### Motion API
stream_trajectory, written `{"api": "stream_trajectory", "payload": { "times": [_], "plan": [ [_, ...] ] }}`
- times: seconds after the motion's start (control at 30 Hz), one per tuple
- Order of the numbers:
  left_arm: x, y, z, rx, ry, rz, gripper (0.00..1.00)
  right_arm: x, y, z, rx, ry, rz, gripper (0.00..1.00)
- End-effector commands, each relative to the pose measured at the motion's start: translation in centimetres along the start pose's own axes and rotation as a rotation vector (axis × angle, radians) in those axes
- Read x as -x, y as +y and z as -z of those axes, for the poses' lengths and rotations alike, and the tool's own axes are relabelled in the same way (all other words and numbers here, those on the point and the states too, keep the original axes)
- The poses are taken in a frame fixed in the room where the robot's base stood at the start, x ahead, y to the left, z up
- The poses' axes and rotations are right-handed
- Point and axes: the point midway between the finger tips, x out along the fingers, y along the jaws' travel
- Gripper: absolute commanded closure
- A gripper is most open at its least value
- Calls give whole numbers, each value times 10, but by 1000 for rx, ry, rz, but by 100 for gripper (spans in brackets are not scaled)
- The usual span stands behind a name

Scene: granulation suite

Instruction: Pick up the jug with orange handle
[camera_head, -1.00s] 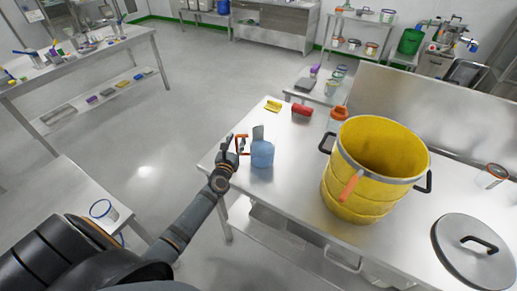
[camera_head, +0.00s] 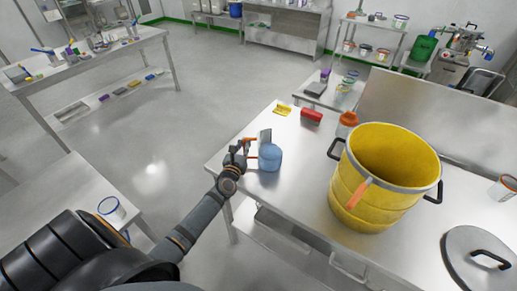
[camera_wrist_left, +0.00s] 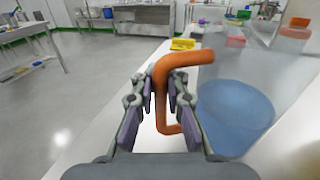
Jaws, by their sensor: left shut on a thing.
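The jug (camera_head: 270,158), with a blue body and a clear grey upper part, stands near the left edge of the steel table (camera_head: 290,195). Its orange handle (camera_head: 251,140) points toward my left arm. In the left wrist view the handle (camera_wrist_left: 161,85) passes between the fingers, and the blue body (camera_wrist_left: 235,115) is at the right. My left gripper (camera_head: 243,153) is shut on the handle; it also shows in the left wrist view (camera_wrist_left: 161,88). I cannot see clear space under the jug. My right gripper is not in view.
A large yellow tub (camera_head: 365,205) with black side handles stands right of the jug. A round steel lid (camera_head: 470,260) lies at the lower right. A red item (camera_head: 311,115), a yellow item (camera_head: 282,110) and an orange-topped container (camera_head: 347,122) are behind the jug.

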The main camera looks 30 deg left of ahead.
Motion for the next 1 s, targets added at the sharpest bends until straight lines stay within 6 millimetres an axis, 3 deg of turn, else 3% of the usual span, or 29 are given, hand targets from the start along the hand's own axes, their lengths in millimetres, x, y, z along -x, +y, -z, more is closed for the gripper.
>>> {"api": "stream_trajectory", "payload": {
  "times": [0.17,0.3,0.53,0.57,0.8,1.0],
  "plan": [
    [0,0,-13,1,-2,0,100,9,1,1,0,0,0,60],
    [3,-1,-45,1,-2,1,100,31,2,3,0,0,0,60],
    [54,-9,-104,2,0,3,100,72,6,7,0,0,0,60],
    [64,-10,-100,1,2,3,100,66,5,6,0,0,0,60],
    [118,-19,-121,3,0,1,100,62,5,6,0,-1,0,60],
    [137,-22,-129,1,-1,1,100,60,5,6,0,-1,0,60]
  ]
}}
